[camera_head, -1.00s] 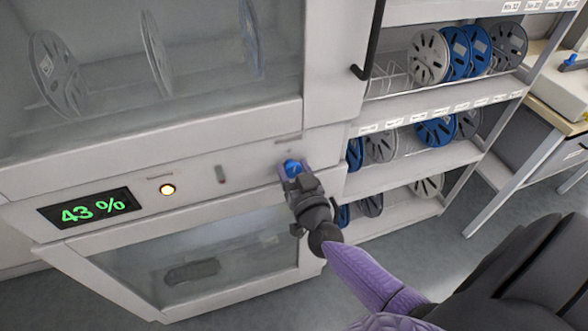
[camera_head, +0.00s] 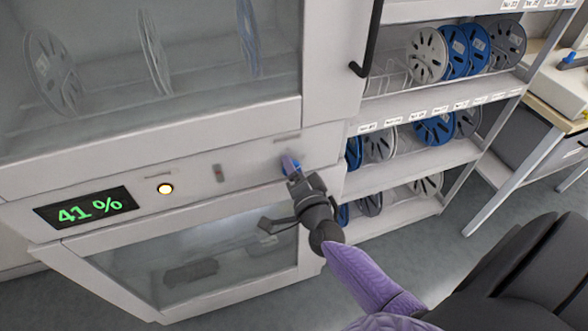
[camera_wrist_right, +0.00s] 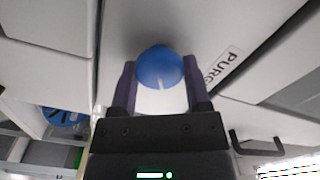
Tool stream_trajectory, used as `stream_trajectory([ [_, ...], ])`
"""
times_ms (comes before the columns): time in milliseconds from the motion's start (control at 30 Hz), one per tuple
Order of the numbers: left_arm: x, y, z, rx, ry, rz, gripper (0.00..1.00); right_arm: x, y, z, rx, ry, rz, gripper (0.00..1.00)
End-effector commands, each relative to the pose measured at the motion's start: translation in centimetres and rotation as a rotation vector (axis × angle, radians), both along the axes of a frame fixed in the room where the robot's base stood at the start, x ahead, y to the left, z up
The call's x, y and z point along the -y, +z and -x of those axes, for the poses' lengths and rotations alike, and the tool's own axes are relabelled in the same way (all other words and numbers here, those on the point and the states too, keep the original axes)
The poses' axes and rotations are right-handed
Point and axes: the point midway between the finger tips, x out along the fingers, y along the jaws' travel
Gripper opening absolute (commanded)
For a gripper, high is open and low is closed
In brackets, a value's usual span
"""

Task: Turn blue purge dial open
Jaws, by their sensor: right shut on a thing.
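The blue purge dial (camera_wrist_right: 160,68) sits on the cabinet's front panel, beside a label reading PURG with the rest cut off. A white mark on the dial points toward my gripper in the right wrist view. My right gripper (camera_wrist_right: 160,88) is shut on the dial, with one purple finger on each side. In the head view, the right gripper (camera_head: 291,165) reaches the panel right of the display and covers most of the dial. The display (camera_head: 86,209) reads 41 % in green. My left gripper is in neither view.
A lit round lamp (camera_head: 165,188) and a small red-grey switch (camera_head: 218,173) are on the same panel. A glass door (camera_head: 150,80) with spools behind it is above. A black door handle (camera_head: 368,40) and spool shelves (camera_head: 420,165) are at the right.

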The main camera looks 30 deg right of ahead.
Motion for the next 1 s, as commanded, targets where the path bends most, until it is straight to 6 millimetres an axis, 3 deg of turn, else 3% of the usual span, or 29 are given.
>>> stream_trajectory([
  [500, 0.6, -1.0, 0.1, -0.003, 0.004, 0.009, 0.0, 0.0, -0.4, 0.1, 0.09, 0.0, -0.389, 0.02],
  [1000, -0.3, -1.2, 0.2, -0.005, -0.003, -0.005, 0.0, 0.0, -0.3, 0.1, 0.121, 0.0, -0.517, 0.02],
])
